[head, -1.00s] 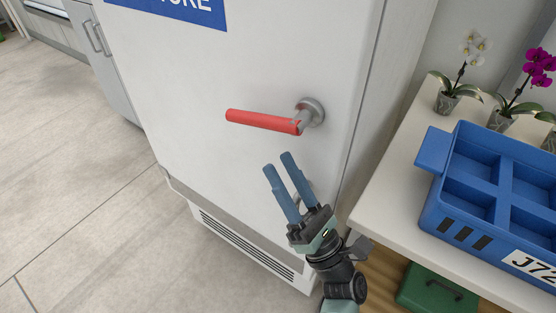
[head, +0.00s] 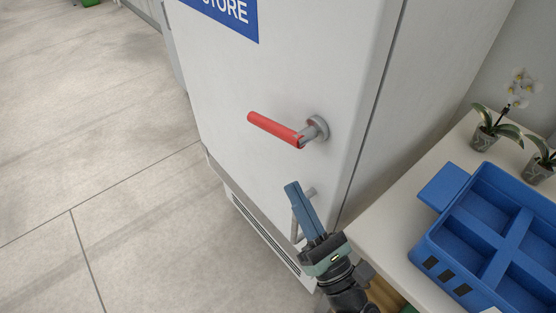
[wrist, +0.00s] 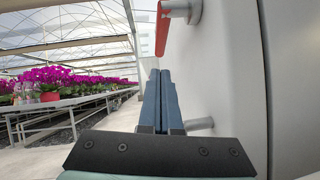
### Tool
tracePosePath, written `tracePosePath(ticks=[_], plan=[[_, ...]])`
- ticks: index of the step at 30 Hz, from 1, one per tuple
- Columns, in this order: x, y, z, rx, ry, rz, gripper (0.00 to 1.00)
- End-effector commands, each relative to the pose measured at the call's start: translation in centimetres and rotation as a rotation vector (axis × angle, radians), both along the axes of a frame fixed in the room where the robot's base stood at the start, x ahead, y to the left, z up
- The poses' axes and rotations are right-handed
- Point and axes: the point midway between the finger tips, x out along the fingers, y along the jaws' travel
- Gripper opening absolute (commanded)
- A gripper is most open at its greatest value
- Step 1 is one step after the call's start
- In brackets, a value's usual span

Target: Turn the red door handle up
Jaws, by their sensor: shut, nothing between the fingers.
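The red door handle (head: 273,129) is a lever on a round grey mount near the right edge of the white cabinet door (head: 240,80). It points left from the mount, its free end slightly higher in the head view. In the wrist view the red handle (wrist: 162,30) shows at the top, above the fingers. My gripper (head: 292,186) has its blue fingers together, with nothing between them. It is below the handle and apart from it. A grey bar handle (head: 296,222) lower on the cabinet is partly hidden behind my gripper; its grey end (wrist: 199,124) shows in the wrist view.
A white table (head: 393,235) with a blue divided crate (head: 428,255) and potted orchids (head: 490,130) stands close on the right. Open floor (head: 90,130) lies to the left. The wrist view shows benches of magenta orchids (wrist: 75,88) beyond.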

Motion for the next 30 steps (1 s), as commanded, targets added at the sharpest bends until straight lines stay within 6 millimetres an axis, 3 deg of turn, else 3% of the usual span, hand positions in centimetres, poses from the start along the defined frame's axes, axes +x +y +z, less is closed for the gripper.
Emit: tracePosePath(ticks=[15, 30], plan=[[6.5, 3.4, 4.3, 0.002, -0.005, 0.004, 0.00], [7.4, 3.8, 4.8, 0.002, -0.002, 0.004, 0.00]])
